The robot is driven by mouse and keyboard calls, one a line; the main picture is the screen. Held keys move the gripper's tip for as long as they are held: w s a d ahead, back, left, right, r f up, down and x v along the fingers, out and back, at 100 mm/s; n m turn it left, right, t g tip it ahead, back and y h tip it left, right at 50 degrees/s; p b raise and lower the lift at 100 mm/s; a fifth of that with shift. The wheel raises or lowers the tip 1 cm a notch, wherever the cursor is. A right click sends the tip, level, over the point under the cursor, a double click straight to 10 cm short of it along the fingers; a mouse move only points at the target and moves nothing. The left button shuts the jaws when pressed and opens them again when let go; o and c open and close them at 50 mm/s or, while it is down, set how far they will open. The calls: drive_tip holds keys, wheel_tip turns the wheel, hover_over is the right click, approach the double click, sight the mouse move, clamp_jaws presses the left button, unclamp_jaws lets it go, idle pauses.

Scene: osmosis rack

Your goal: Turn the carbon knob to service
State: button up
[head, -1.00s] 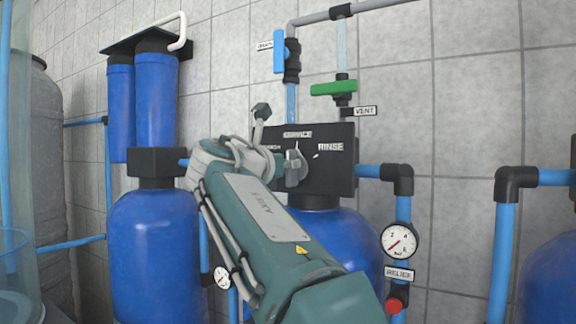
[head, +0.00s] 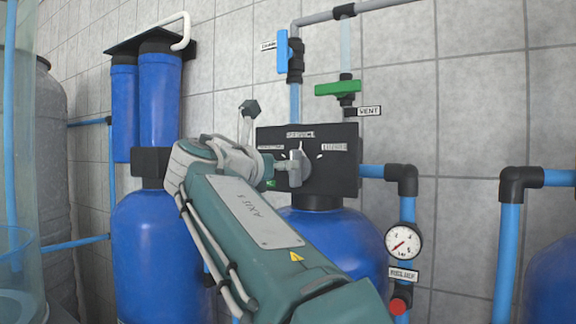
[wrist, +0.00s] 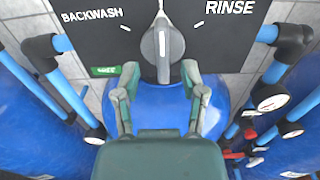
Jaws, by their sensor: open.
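The carbon knob (head: 300,168) is grey and sits on a black control head (head: 340,165) atop a blue tank. SERVICE is printed above it, RINSE to the right and BACKWASH to the left. In the wrist view the knob (wrist: 162,45) stands upright, its white mark vertical, its handle pointing up between BACKWASH and RINSE. My gripper (wrist: 160,72) is open, its two fingers spread below and to either side of the knob's lower end. No grip on the knob shows. In the head view my gripper (head: 277,170) is just left of the knob, partly overlapped by my wrist.
A blue valve handle (head: 282,52) and a green VENT handle (head: 338,88) are on the pipes above. A pressure gauge (head: 403,242) and red relief knob (head: 398,306) are at lower right. Blue tanks and pipes flank the control head.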

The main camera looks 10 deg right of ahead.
drive_tip(key=v, duration=0.8)
drive_tip(key=shift+a, duration=0.3)
drive_tip(key=s+d+f+m+g+y, duration=0.1)
drive_tip(key=s+d+f+m+y, duration=0.2)
drive_tip(key=f, duration=0.4)
drive_tip(key=s+d+f+m+g+y, duration=0.1)
drive_tip(key=s+d+f+m+g, duration=0.1)
drive_tip(key=d+f+m, duration=0.35)
drive_tip(key=s+d+f+m+g+y, duration=0.1)
drive_tip(key=s+f+m+y, duration=0.15)
drive_tip(key=f, duration=0.55)
drive_tip(key=s+f+m+g+y, duration=0.1)
drive_tip(key=s+f+m+y, duration=0.2)
drive_tip(key=s+f+m, duration=0.5)
drive_tip(key=s+f+m+g+y, duration=0.2)
drive_tip(key=s+f+m, duration=0.5)
drive_tip(key=f, duration=0.7)
drive_tip(key=shift+s+a+m+y, duration=0.2)
drive_tip(key=shift+s+m+y, duration=0.15)
drive_tip(key=shift+m+y, duration=0.25)
drive_tip(key=shift+r, duration=0.1)
drive_tip(key=shift+c, duration=0.3)
